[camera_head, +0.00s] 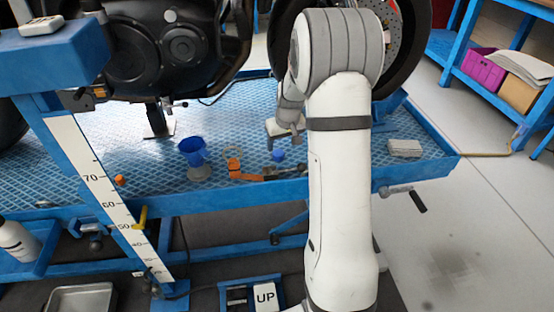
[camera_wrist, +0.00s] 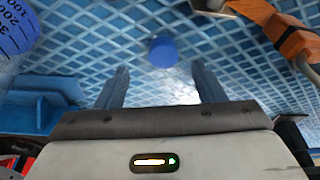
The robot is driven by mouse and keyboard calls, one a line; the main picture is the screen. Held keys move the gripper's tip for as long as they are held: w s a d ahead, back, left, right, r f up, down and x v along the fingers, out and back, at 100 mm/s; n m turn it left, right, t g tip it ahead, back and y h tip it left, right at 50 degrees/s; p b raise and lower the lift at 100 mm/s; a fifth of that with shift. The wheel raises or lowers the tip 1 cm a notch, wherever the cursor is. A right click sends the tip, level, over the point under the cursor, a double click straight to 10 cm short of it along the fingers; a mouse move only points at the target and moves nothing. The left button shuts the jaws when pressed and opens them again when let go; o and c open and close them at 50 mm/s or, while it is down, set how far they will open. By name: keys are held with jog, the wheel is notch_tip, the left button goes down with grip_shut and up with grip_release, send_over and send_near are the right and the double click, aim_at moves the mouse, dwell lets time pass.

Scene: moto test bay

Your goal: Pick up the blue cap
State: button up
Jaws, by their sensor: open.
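The blue cap (camera_head: 278,155) is a small round piece lying on the blue textured platform (camera_head: 150,178), right of the blue cup. In the wrist view the blue cap (camera_wrist: 163,52) sits near the top middle, beyond and between the two fingers. My gripper (camera_wrist: 160,85) is open, with nothing between its fingers. In the head view my gripper (camera_head: 284,130) is just behind and above the cap, its fingers partly hidden by my arm. It appears apart from the cap.
An orange-handled tool (camera_head: 250,176) lies in front of the cap; its orange part (camera_wrist: 290,35) is at upper right in the wrist view. A blue measuring cup (camera_head: 193,152) stands left. An orange cap (camera_head: 120,180) lies farther left. A motorcycle wheel (camera_head: 410,45) stands behind.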

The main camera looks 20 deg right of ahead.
aim_at(278, 153)
jog(key=x, duration=0.2)
jog(key=b+x, duration=0.2)
jog(key=x, duration=0.1)
jog(key=shift+w+a+f, duration=0.15)
jog(key=shift+w+f, duration=0.15)
jog(key=shift+w, duration=0.05)
jog(key=c, duration=1)
